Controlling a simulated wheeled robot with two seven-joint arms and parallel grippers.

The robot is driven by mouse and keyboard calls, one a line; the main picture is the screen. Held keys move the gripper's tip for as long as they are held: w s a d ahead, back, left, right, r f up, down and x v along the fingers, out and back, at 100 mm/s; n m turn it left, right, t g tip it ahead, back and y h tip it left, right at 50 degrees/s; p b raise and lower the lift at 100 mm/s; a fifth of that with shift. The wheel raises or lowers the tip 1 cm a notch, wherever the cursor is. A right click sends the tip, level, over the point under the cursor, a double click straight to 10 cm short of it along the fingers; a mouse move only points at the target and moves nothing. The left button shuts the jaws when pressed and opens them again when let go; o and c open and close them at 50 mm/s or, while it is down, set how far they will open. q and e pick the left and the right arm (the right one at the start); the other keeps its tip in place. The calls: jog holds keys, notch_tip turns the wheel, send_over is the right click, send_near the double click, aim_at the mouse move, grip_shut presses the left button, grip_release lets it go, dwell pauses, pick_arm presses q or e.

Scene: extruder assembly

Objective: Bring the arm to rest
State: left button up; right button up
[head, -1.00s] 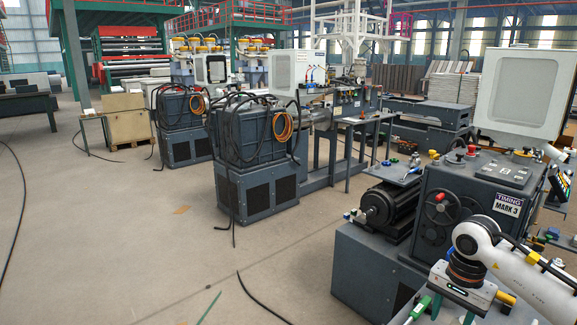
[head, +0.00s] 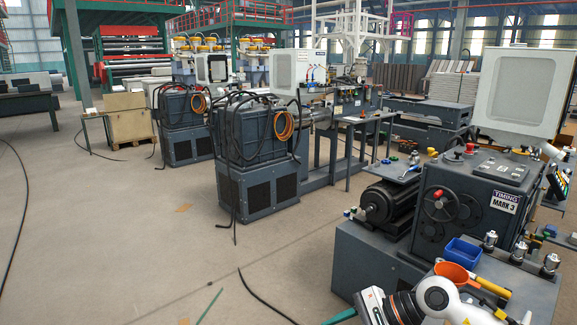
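My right arm (head: 445,300) comes in low at the right, with a white rounded joint and a dark ribbed wrist. Its gripper (head: 372,306) has a white and grey body at the bottom edge, left of the wrist. The fingers are not clearly visible, so I cannot tell whether it is open or shut. A green piece (head: 340,316) shows beside the gripper, cut by the bottom edge; I cannot tell whether it is held. My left gripper is not in view.
A dark machine (head: 465,205) marked TIMING MARK 3 stands behind the arm. On its bench are a blue bin (head: 463,251), an orange funnel-like container (head: 452,273) close to the arm, and silver cylindrical parts (head: 518,250). Open floor (head: 120,240) lies to the left.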

jog(key=s+a+r+m+t+y, duration=0.2)
jog(key=a+r+m+y, duration=0.4)
jog(key=a, duration=0.1)
jog(key=w+d+r+m+t, duration=0.25)
jog(key=r+m+t, duration=0.25)
jog(key=m+t, duration=0.9)
jog(key=s+d+f+m+g+h, duration=0.1)
jog(key=d+f+m+h, duration=0.6)
jog(key=m, duration=0.6)
jog(key=s+d+f+m+h, duration=0.2)
jog(key=d+f+m+h, duration=0.35)
jog(key=m+h, duration=0.55)
jog(key=s+d+f+m+g+y, duration=0.1)
jog(key=s+f+m+g, duration=0.65)
jog(key=s, duration=0.35)
jog(key=s+d+f+m+g, duration=0.2)
jog(key=s+f+m+g, duration=0.4)
jog(key=s+f, duration=0.4)
notch_tip(320, 180, down, 23)
jog(key=s+p, duration=0.1)
jog(key=s, duration=0.1)
jog(key=s+d+f+g+p, duration=0.1)
jog(key=s+d+f+g, duration=0.1)
jog(key=s+f, duration=1.2)
jog(key=shift+s+d+f+n, duration=0.35)
jog(key=shift+s+d+n, duration=0.1)
jog(key=shift+s, duration=0.9)
jog(key=shift+c, duration=1.1)
